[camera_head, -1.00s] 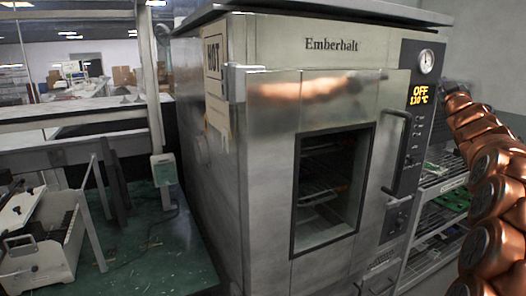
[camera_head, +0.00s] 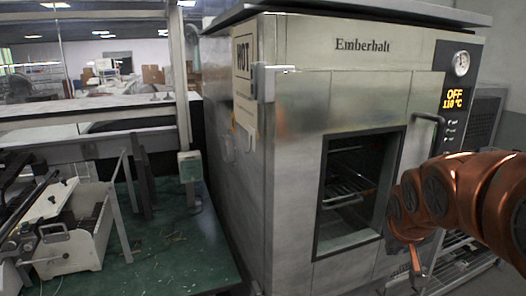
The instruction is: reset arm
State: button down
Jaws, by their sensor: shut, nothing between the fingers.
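My copper-coloured arm reaches in from the right edge and bends down in front of the oven's right side. My gripper (camera_head: 416,264) shows small at the end of it, pointing down, below the level of the oven window. It looks shut, with nothing seen in it. The steel Emberhalt oven (camera_head: 300,110) fills the middle. My arm covers the lower right of its front, including part of the handle side.
The oven window (camera_head: 350,190) shows wire racks inside; its display (camera_head: 455,97) reads OFF. A HOT sign (camera_head: 243,57) is on its side. At left, a green-topped table (camera_head: 165,245) bears a white machine (camera_head: 85,225). A metal rack (camera_head: 462,262) stands right of the oven.

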jog(key=s+a+f+g, duration=0.2)
jog(key=s+a+f, duration=0.1)
jog(key=s, duration=0.6)
jog(key=s+a+f+g+y, duration=0.1)
jog(key=s+a+f+g, duration=0.2)
jog(key=s, duration=0.7)
jog(key=s+a+f+g+y, duration=0.1)
jog(key=s+a+f, duration=0.3)
jog(key=s, duration=0.6)
jog(key=shift+a+f+n+g, duration=0.25)
jog(key=shift+a+n+g, duration=0.15)
jog(key=shift+g, duration=0.5)
jog(key=shift+s, duration=0.1)
